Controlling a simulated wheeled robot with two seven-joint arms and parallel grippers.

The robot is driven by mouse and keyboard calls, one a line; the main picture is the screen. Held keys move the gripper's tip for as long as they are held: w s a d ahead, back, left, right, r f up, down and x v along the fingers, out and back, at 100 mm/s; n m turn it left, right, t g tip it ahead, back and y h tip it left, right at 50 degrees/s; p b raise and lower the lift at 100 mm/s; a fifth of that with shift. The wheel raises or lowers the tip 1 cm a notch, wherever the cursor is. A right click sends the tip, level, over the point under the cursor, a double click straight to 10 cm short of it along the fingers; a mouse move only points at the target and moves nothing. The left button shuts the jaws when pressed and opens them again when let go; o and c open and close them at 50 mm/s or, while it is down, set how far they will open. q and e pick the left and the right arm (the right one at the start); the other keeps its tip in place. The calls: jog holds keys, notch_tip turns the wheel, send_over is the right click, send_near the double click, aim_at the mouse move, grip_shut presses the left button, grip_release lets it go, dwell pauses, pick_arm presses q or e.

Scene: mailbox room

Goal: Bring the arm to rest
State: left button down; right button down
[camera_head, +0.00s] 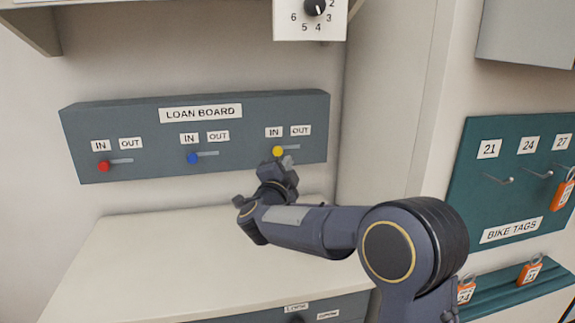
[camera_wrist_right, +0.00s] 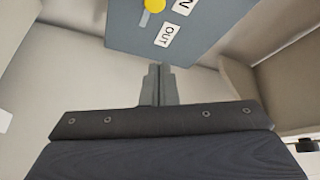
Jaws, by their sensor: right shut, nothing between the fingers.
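My right arm comes in from the lower right in the head view. Its gripper (camera_head: 287,161) is at the lower edge of the loan board, just below the yellow slider knob (camera_head: 278,151). In the right wrist view the fingers (camera_wrist_right: 159,72) are together with nothing between them, and the yellow knob (camera_wrist_right: 154,5) shows beyond them at the top. I cannot tell from these views whether the fingertips touch the board. My left gripper is not in view.
The grey loan board (camera_head: 240,158) also carries a red knob (camera_head: 104,167) and a blue knob (camera_head: 193,158), all three near their IN labels. A white counter (camera_head: 150,250) lies below. A teal bike tags board (camera_head: 510,205) hangs at right, above a teal ledge with orange tags.

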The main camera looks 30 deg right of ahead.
jog(key=s+a+f+n+y, duration=0.1)
jog(key=s+a+n+y, duration=0.2)
jog(key=s+n+y, duration=0.35)
jog(key=s+a+f+n+y, duration=0.1)
jog(key=s+a+n+y, duration=0.2)
jog(key=s+n+y, duration=0.35)
jog(key=s+a+f+n+g+y, duration=0.1)
jog(key=s+f+n+g, duration=0.1)
jog(key=s+f, duration=0.3)
jog(key=s+a+f+n+g+y+p, duration=0.1)
jog(key=s+f+g, duration=0.3)
jog(key=s, duration=0.9)
jog(key=s+a+f+n+g+y, duration=0.1)
jog(key=s+a+f+n+g, duration=0.2)
jog(key=s+f, duration=0.3)
jog(key=s, duration=0.2)
jog(key=shift+s+f+y, duration=0.25)
jog(key=shift+s+y, duration=0.05)
jog(key=shift+s, duration=0.1)
